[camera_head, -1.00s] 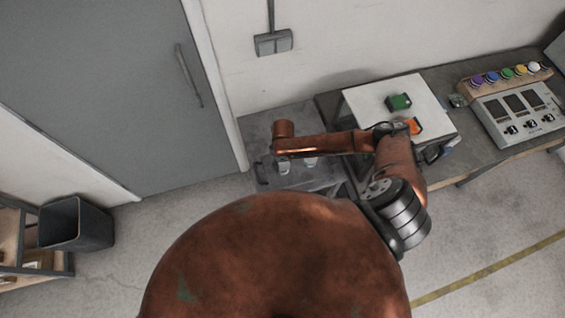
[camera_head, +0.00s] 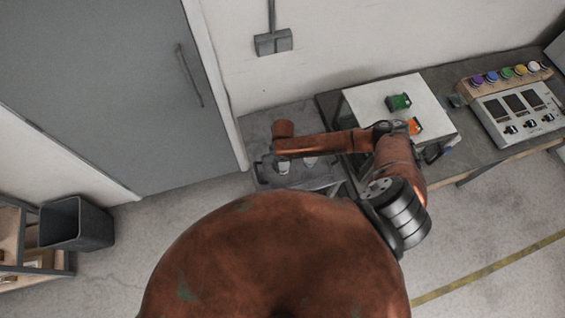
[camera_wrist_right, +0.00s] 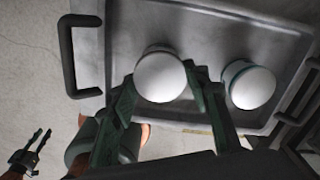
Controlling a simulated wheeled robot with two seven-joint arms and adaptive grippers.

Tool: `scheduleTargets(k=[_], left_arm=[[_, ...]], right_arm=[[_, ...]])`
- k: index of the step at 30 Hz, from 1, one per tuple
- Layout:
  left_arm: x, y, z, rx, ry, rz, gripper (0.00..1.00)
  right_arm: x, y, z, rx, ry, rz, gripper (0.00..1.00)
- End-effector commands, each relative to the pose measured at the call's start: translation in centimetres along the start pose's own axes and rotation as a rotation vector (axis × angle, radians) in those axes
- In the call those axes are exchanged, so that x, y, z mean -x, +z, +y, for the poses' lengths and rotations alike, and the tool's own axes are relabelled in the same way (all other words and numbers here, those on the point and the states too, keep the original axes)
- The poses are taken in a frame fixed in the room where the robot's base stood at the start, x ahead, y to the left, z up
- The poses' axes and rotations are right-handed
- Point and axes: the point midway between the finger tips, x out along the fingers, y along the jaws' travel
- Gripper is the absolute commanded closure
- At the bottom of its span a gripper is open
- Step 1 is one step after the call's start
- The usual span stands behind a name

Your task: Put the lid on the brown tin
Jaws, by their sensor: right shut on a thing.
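In the right wrist view a round white lid (camera_wrist_right: 160,77) is between the two dark green fingers of my right gripper (camera_wrist_right: 160,80), which is shut on it. What lies under this lid is mostly hidden, so I cannot tell whether it rests on the brown tin. A second round thing with a white top and a teal side (camera_wrist_right: 250,85) stands to its right, apart from it. In the head view my right wrist covers the gripper. My left gripper (camera_wrist_right: 32,150) shows small at the lower left of the wrist view, its fingers apart and empty.
Both white-topped things are over a grey tray (camera_wrist_right: 220,35) with raised rims and dark handles. To the right in the head view, a white board (camera_head: 370,101) holds a green block (camera_head: 398,102) and an orange one (camera_head: 415,126). A button panel (camera_head: 517,105) stands beyond.

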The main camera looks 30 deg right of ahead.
Motion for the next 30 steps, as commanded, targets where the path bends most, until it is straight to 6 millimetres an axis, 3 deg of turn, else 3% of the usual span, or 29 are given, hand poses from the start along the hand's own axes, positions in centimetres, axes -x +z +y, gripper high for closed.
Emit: scheduleTargets(k=[30], left_arm=[[0.17, 0.06, -0.02, 0.0, 0.0, -0.001, 0.72]], right_arm=[[-0.73, 0.05, 0.04, 0.0, 0.0, -0.001, 0.73]])
